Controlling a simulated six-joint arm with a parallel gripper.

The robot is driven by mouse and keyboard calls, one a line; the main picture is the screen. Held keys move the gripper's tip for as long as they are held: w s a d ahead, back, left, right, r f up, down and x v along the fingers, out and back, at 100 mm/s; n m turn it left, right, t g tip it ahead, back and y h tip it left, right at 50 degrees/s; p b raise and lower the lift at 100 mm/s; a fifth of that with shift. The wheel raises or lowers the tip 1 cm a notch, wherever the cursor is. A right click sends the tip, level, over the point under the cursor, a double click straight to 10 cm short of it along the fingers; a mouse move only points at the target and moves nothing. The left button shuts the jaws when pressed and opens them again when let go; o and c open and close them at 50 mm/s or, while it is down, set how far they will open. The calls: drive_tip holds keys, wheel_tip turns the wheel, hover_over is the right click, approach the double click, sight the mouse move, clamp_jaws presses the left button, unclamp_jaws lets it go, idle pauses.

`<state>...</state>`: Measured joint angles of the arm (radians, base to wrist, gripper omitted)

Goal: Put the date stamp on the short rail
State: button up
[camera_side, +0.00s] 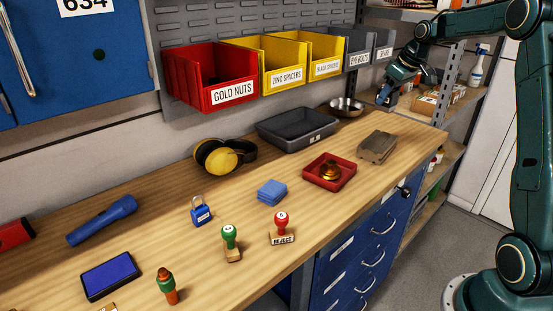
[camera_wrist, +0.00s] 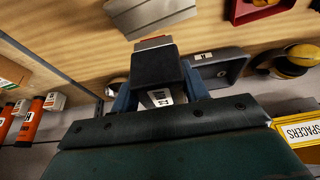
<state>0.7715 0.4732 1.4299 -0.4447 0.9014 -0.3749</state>
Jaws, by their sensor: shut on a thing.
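My gripper (camera_side: 385,98) is raised near the bench's far right end in the side view. In the wrist view my gripper (camera_wrist: 158,92) has its blue fingers shut on a dark block with a pale lower edge and a small white label, apparently the date stamp (camera_wrist: 154,66). In the side view I cannot make out the held thing. A grey, ridged block, possibly the short rail (camera_side: 377,147), lies on the bench below and left of my gripper. It also shows at the top of the wrist view (camera_wrist: 150,14). Its top looks empty.
A grey tray (camera_side: 270,130), metal bowl (camera_side: 346,106) and red tray (camera_side: 346,180) with a brass bell stand near the grey block. A green-handled stamp (camera_side: 230,238), red-handled stamp (camera_side: 281,222) and ink pad (camera_side: 110,274) lie nearer. Bins (camera_side: 262,72) hang behind. Shelves (camera_side: 455,106) stand right.

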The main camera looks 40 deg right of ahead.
wheel_tip(320, 180, down, 6)
drive_tip(key=shift+r, duration=0.1)
drive_tip(key=shift+f, duration=2.2)
drive_tip(key=shift+f, duration=0.1)
drive_tip(key=o, duration=1)
drive_tip(key=v, duration=1.2)
